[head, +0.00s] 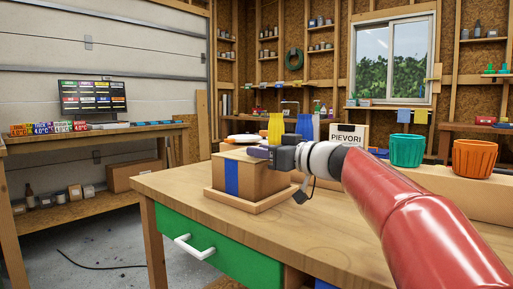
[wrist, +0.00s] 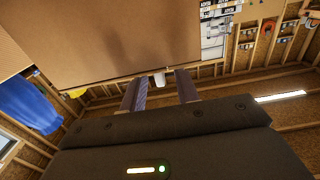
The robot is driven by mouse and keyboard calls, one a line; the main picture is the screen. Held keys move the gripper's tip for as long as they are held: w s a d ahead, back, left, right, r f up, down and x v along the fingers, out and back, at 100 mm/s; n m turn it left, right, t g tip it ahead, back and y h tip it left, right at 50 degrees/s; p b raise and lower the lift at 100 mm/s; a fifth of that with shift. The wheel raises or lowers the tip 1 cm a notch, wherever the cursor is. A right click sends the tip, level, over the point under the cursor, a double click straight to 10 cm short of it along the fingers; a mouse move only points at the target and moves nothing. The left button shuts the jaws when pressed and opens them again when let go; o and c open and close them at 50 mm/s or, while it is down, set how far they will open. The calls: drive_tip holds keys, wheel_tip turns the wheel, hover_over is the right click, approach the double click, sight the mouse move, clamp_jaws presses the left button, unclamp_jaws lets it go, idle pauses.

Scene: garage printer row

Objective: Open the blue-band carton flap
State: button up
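The blue-band carton (head: 262,178) is a brown box with a vertical blue band on its front, standing on a wooden base board on the workbench. Its top looks flat and shut in the head view. My gripper (head: 258,152) is at the carton's upper edge, reaching in from the right. In the wrist view a broad brown carton panel (wrist: 110,40) fills the upper left. A small white tab (wrist: 159,80) is at its lower edge. My gripper's two fingers (wrist: 158,88) are apart, with the tab showing between their tips. Whether they touch it I cannot tell.
The workbench (head: 330,225) has free room in front of the carton. Yellow (head: 276,128) and blue (head: 305,127) items and a PIEVORI box (head: 349,135) stand behind it. Green (head: 407,150) and orange (head: 474,158) pots are at the right. A green drawer (head: 215,250) is below.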

drive_tip(key=shift+x, duration=1.05)
drive_tip(key=shift+c, duration=0.3)
clamp_jaws()
